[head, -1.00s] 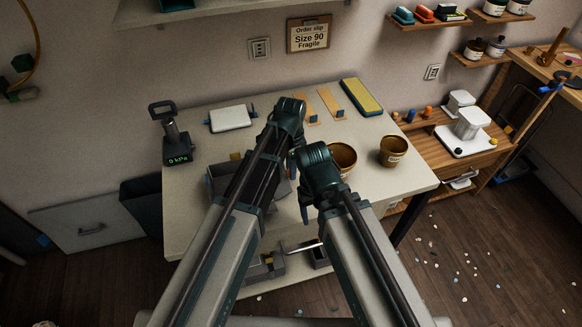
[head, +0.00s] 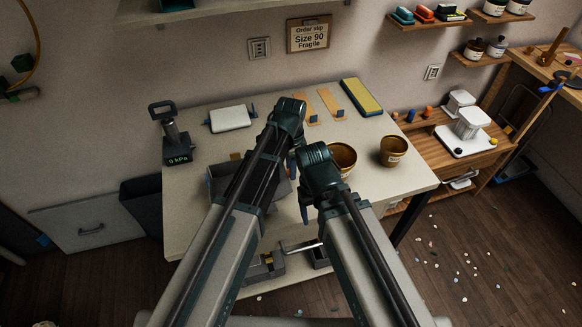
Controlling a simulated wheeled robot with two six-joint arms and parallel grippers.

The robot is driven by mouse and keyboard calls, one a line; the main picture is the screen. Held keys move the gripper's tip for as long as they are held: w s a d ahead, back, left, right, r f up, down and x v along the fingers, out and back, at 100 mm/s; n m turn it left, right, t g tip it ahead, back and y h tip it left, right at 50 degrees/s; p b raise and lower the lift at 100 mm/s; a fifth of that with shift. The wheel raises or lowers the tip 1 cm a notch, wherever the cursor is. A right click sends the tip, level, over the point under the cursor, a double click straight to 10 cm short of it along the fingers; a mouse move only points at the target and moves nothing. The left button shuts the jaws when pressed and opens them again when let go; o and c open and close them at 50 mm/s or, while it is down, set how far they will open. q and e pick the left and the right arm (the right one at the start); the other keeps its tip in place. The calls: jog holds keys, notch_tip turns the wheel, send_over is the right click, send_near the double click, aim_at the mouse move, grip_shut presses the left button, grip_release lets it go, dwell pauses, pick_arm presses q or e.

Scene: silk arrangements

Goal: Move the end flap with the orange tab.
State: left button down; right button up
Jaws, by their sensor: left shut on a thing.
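A grey open box (head: 213,184) stands on the worktable, largely hidden behind my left arm. A small brownish-orange piece (head: 236,156) shows at its back edge; I cannot tell whether it is the flap's orange tab. My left gripper (head: 291,162) points down at the box's right end, beyond the forearm. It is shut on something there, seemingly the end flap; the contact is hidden. My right gripper (head: 305,205) hangs over the table just right of the box, seen from behind. Its fingertips are too covered to judge.
Two brown-gold pots (head: 394,151) (head: 343,158) stand right of my grippers.

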aim_at(287, 174)
pick_arm(q)
jog(key=shift+s+a+r+t+h+p, duration=0.35)
jog(key=shift+a+r+h, duration=0.3)
jog(key=shift+h, duration=0.35)
jog(key=shift+s+a+r+h, duration=0.2)
jog(key=shift+a+h, duration=0.4)
jog(key=shift+h, duration=0.2)
jog(key=shift+s+a+r+t+h+b, duration=0.2)
jog(key=shift+a+t+h+b, duration=0.25)
jog(key=shift+a+h+b, duration=0.35)
jog(key=h+b, duration=0.1)
jog(key=a+h+b, duration=0.1)
jog(key=a+t+h, duration=0.1)
jog(key=shift+s+r+b, duration=0.2)
jog(key=shift+r+b, duration=0.05)
jog(key=shift+b, duration=0.15)
jog(key=shift+a+r, duration=0.15)
jog(key=shift+s+a, duration=0.15)
jog(key=shift+a, duration=0.35)
